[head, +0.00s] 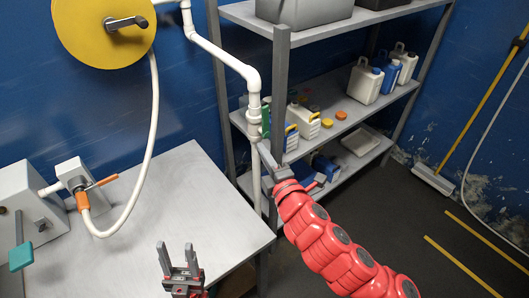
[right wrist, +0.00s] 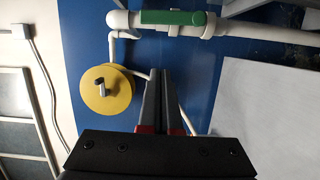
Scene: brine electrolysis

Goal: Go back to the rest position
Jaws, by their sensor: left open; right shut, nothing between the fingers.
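My left gripper (head: 179,259) is open and empty, its two fingers pointing up over the front edge of the grey table. My red right arm comes in from the lower right. My right gripper (head: 262,150) is shut with nothing in it, close to the white pipe and the shelf post. In the right wrist view its fingers (right wrist: 163,82) lie side by side. A green valve handle (head: 265,121) lies along the pipe just above the right fingertips. It also shows in the right wrist view (right wrist: 172,17), apart from the fingers. Whether the gripper touches the pipe is unclear.
The grey table (head: 170,190) carries an orange-handled valve (head: 101,181) and a hose. A yellow hose reel (head: 95,30) is on the blue wall. A shelf rack (head: 355,104) with several jugs stands behind my right arm. A broom (head: 434,179) leans at right; floor there is clear.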

